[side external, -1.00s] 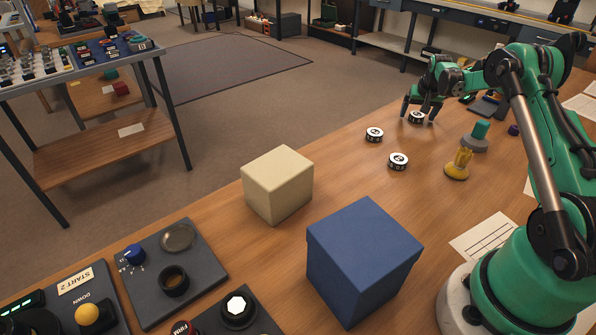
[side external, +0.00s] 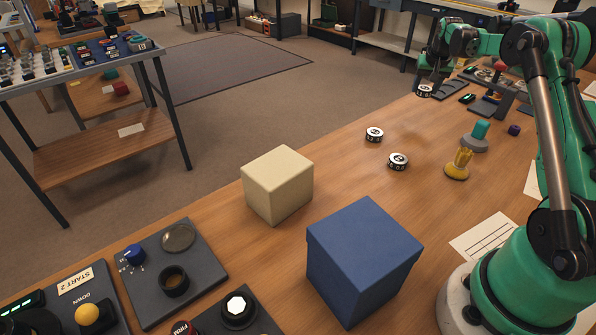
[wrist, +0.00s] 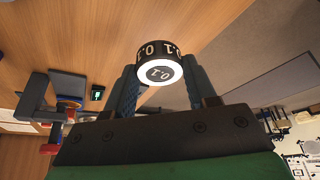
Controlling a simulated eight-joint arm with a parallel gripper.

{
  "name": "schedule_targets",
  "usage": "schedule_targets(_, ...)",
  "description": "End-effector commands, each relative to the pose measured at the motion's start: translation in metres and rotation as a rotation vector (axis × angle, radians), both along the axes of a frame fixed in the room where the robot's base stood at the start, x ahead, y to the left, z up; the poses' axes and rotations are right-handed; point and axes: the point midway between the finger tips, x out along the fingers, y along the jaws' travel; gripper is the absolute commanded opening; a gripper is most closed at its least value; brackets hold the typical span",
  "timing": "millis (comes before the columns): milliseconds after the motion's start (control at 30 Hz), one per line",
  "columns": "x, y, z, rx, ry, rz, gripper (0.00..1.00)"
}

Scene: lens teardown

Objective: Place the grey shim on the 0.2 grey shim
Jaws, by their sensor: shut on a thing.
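My gripper (side external: 425,84) is shut on a small round shim (wrist: 160,55), dark-sided with a white ring face. The wrist view shows 0.1 markings on it. In the side view the held shim (side external: 424,91) hangs above the far part of the table. Two similar dark and white round shims lie flat on the table nearer the camera, one farther back (side external: 375,135) and one closer (side external: 398,161). Their labels are too small to read, so I cannot tell which is the 0.2 one. My gripper is apart from both.
A yellow-based piece (side external: 457,166) and a grey piece with a teal top (side external: 477,137) stand right of the loose shims. A cream block (side external: 278,184) and a large blue block (side external: 363,258) stand nearer the camera. Wood around the loose shims is clear.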

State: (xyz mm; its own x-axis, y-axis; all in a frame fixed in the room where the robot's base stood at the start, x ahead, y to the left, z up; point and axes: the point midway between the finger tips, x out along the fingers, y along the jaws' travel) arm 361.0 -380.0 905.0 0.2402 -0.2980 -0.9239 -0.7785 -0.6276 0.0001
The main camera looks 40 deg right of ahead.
Motion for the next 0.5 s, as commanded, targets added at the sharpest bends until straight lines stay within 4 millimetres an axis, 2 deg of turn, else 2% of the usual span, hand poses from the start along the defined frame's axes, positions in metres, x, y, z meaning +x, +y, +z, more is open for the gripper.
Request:
schedule_targets(133, 0.003, 0.005, 0.024, 0.0, 0.0, 0.018, 0.0)
schedule_targets(233, 0.009, 0.023, 0.046, 0.001, 0.0, 0.075, 0.0)
schedule_targets(500, 0.023, 0.106, 0.113, 0.002, 0.002, 0.335, 0.0)
